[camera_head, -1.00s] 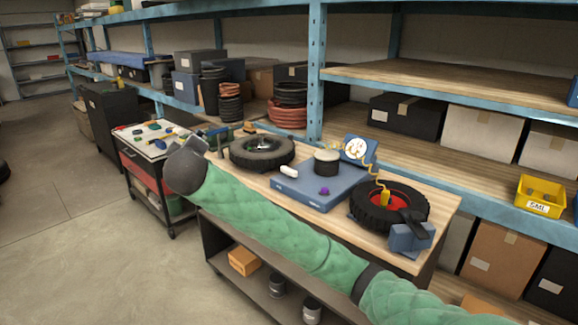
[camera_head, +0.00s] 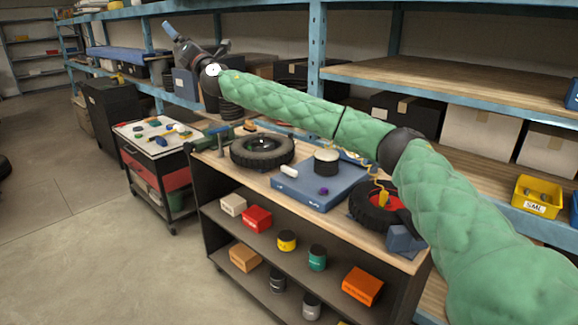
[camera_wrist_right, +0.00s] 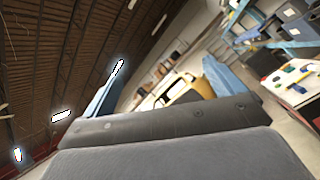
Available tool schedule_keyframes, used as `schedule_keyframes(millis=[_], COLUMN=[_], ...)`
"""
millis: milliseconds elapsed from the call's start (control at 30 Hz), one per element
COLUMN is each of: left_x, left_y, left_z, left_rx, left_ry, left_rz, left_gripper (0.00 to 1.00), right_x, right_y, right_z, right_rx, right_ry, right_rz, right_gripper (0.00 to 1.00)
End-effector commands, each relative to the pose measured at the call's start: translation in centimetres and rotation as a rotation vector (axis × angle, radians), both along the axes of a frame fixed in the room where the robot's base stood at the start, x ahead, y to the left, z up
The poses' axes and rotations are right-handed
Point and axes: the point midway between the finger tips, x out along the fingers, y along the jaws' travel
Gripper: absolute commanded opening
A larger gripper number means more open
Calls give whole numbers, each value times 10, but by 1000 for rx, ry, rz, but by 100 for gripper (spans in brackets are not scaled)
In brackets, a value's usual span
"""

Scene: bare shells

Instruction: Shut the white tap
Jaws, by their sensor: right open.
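I cannot make out for sure a white tap in either view. A small white piece (camera_head: 289,171) lies on the blue flat unit (camera_head: 310,197) on the workbench; whether it is the tap I cannot tell. My right gripper (camera_head: 170,30) is raised at the upper left of the head view, above and well away from the bench. In the right wrist view its blue fingers (camera_wrist_right: 160,85) stand wide apart with nothing held between them. My left gripper is not in view.
A tyre (camera_head: 262,151) and a second tyre with a red hub (camera_head: 375,211) lie on the bench (camera_head: 345,240). A tool cart (camera_head: 158,150) stands to the left. Blue shelving (camera_head: 315,70) runs behind. My right arm hides part of the bench's back.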

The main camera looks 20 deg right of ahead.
Motion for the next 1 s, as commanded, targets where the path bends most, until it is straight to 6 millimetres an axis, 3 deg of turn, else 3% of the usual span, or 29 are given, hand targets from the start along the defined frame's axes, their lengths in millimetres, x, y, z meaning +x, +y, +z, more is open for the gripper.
schedule_keyframes(millis=[167, 300, 500, 700, 800, 1000], left_x=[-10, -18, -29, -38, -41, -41], left_y=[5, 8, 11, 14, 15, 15], left_z=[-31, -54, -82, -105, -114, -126], left_rx=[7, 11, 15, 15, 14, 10], left_ry=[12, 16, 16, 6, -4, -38], left_rz=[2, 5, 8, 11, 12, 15], left_gripper=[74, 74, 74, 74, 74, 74], right_x=[47, 75, 96, 90, 79, 43], right_y=[-38, -73, -135, -201, -235, -292], right_z=[-45, -116, -222, -307, -337, -375], right_rx=[-449, -796, -1267, -1688, -1871, -2168], right_ry=[-4, 43, 140, 242, 288, 349], right_rz=[-48, -48, 20, 175, 285, 583], right_gripper=[95, 95, 95, 95, 95, 95])
